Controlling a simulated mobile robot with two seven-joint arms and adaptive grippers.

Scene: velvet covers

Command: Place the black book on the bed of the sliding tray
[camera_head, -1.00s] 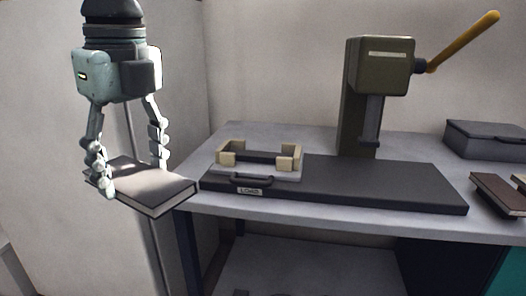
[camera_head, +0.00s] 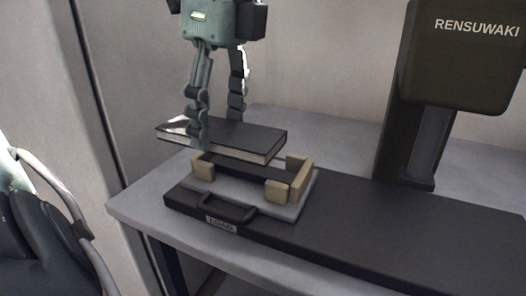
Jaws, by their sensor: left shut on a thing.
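My left gripper (camera_head: 216,128), coming down from the top, is shut on the black book (camera_head: 255,137). The book is held about flat, dark cover up and pale page edges showing. It is in the air just above the sliding tray (camera_head: 306,198), over its back and left part, and hides part of the bed. The tray is a light grey plate with cream corner blocks (camera_head: 278,190) and a black front handle (camera_head: 229,209). A gap between book and blocks is hard to judge. My right gripper is not in view.
The tray sits at the left end of a long black base (camera_head: 400,232) with a LOAD label (camera_head: 221,226). An olive press (camera_head: 460,50) marked RENSUWAKI stands at the right. The grey table (camera_head: 140,205) has a bare strip at the left.

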